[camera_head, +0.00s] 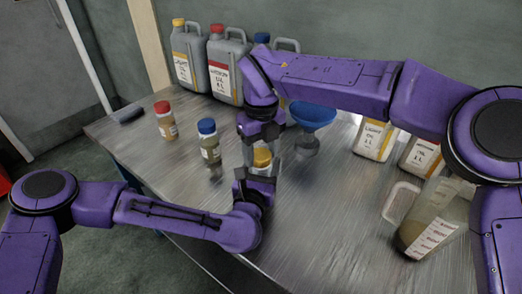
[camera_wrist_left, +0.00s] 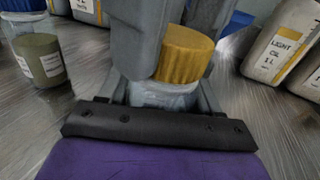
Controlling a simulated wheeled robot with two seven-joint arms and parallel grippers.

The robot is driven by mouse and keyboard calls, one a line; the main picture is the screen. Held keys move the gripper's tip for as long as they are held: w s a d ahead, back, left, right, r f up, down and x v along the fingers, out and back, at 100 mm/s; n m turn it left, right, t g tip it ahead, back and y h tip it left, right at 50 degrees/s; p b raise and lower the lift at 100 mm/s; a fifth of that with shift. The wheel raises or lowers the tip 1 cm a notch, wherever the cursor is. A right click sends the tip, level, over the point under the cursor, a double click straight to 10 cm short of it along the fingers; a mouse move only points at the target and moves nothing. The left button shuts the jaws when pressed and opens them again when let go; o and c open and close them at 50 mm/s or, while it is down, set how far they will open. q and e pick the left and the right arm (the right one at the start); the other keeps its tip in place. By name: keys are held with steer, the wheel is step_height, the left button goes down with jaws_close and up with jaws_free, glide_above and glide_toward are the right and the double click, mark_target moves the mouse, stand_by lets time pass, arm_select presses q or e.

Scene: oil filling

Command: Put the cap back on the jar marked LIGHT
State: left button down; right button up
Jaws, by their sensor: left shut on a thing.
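My left gripper (camera_head: 258,172) is shut on this jar's body from the front. My right gripper (camera_head: 250,150) reaches down from above, its grey fingers (camera_wrist_left: 150,40) beside and partly over the cap. I cannot tell whether they grip it.
A blue-capped jar (camera_head: 209,148) and a red-capped jar (camera_head: 167,125) stand to the left. A blue funnel (camera_head: 313,114) is behind right. A LIGHT oil container (camera_head: 372,140) and a measuring jug (camera_head: 430,225) stand right. Grey canisters (camera_head: 190,58) line the back.

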steer(key=shift+o, duration=1.2)
step_height(320, 180, up, 12)
arm_select(q)
steer(key=shift+c, duration=0.7)
jaws_free()
steer(key=shift+s, duration=0.1)
